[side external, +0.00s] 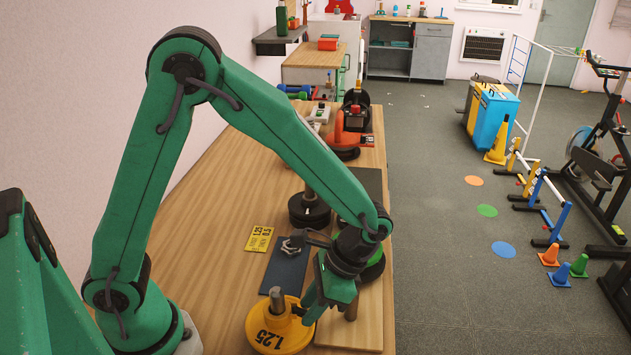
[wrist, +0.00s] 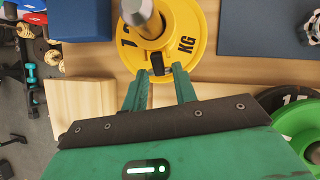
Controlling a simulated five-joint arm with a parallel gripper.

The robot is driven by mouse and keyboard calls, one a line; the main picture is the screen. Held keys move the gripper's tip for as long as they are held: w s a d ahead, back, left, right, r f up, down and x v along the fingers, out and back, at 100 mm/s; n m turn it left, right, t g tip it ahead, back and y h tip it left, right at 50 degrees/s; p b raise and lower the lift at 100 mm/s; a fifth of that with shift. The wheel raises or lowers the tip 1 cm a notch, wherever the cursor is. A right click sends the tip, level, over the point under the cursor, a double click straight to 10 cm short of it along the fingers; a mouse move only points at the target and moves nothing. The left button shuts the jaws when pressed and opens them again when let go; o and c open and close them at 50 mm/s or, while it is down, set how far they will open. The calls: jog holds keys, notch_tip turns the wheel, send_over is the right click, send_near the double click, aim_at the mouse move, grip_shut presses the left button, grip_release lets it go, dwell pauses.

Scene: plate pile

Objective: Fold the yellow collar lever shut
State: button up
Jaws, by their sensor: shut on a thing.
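The yellow 1.25 kg plate (side external: 257,338) lies at the bottom middle of the side view, and it also fills the top middle of the wrist view (wrist: 195,45). A metal post (side external: 276,297) stands up through its middle, and shows in the wrist view (wrist: 140,12) too. A yellow collar (side external: 279,320) sits around the post's foot. My gripper (side external: 304,314) is low beside the collar, on its right in the side view. In the wrist view its fingertips (wrist: 158,72) are shut on the dark-tipped collar lever (wrist: 157,62). The lever's yellow part is mostly hidden, so its exact angle is unclear.
A dark blue mat (side external: 276,272) with a metal star-shaped knob (side external: 293,245) lies behind the plate. A yellow card (side external: 259,238) lies left of it. Black plates (side external: 308,210) on a post and a green plate (side external: 374,267) stand close to my arm.

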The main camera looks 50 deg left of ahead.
jog(key=shift+s+a+f, duration=0.25)
jog(key=shift+s+f, duration=0.15)
dwell(1.8)
jog(key=shift+s+a+f, duration=0.1)
jog(key=shift+s+a, duration=0.2)
jog(key=shift+s, duration=0.15)
dwell(1.8)
jog(key=o, duration=0.7)
jog(key=shift+o, duration=0.2)
jog(key=shift+w, duration=0.15)
jog(key=v, duration=0.8)
